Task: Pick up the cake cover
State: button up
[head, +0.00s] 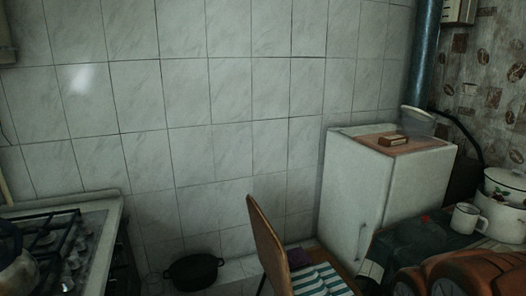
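No clear cake cover can be made out. A pale, translucent, rimmed vessel (417,120) stands at the back right of the top of the small white fridge (346,190). I cannot tell whether it is the cake cover. My gripper is not in view.
A small box (392,140) lies on the fridge top. A white mug (467,218) and a white enamel pot (504,195) stand on the dark table at right, near brown rounded objects (470,274). A wooden chair (268,245), black pot (193,271) and stove (75,245) occupy the lower area.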

aim_at(421, 236)
jog(key=z, duration=0.95)
